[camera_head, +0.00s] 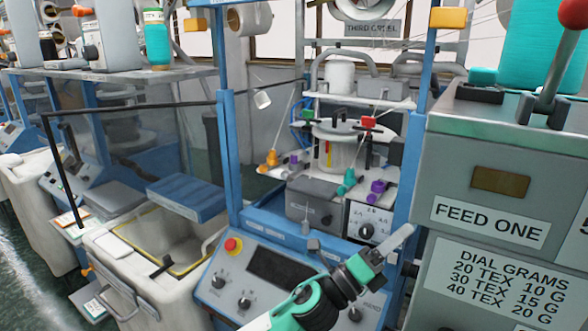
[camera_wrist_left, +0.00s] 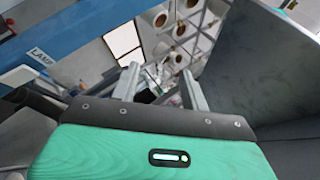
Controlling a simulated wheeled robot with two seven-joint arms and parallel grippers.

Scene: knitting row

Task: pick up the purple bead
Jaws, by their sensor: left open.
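A small purple piece (camera_head: 377,187), which looks like a bead, sits on the machine's ledge to the right of a teal piece (camera_head: 347,182). A second, smaller purple piece (camera_head: 293,158) sits farther left on the ledge, near an orange piece (camera_head: 272,158). I cannot tell which one is the bead meant. My left gripper (camera_head: 402,240) is in front of the machine, below and to the right of the nearer purple piece and apart from it. In the left wrist view its two fingers (camera_wrist_left: 160,80) are spread, with nothing visible held between them. My right gripper is not in view.
A large grey box labelled FEED ONE (camera_head: 488,219) stands close at the right. A blue post (camera_head: 405,185) rises just behind my left gripper. A control panel (camera_head: 285,277) with a red button lies below the ledge. An open bin (camera_head: 112,250) stands at the left.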

